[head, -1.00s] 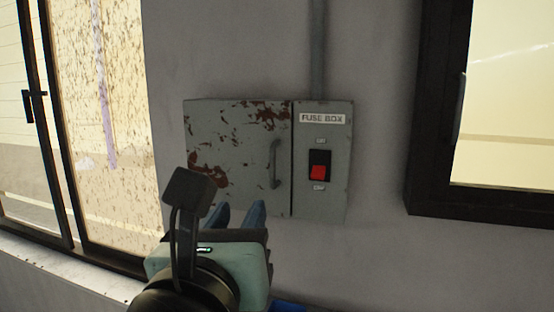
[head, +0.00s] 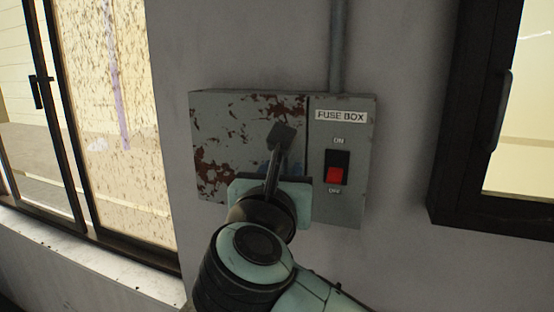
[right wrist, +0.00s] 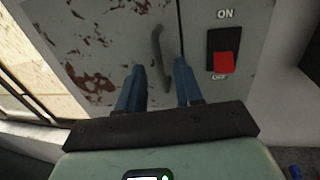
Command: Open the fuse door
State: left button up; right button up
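The fuse door (head: 220,130) is a grey, rust-patched panel on the left of the wall-mounted fuse box (head: 354,205); it looks closed. Its curved vertical handle (right wrist: 161,55) shows in the right wrist view, near the door's right edge; in the head view my right arm hides it. My right gripper (right wrist: 158,75) is open, its two blue fingers apart. The handle appears between the fingers in that picture, and I cannot tell whether they touch it. In the head view the right gripper (head: 274,165) is in front of the door, mostly hidden behind its own wrist. My left gripper is not in view.
A red and black switch (head: 336,168) marked ON and OFF sits right of the door, close to the right finger. A pipe (head: 338,50) runs up from the box. Windows (head: 150,100) with dark frames (head: 455,130) flank the wall on both sides.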

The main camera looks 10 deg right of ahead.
jog(key=shift+x, duration=1.25)
jog(key=shift+s, duration=0.1)
grip_shut()
dwell(0.4)
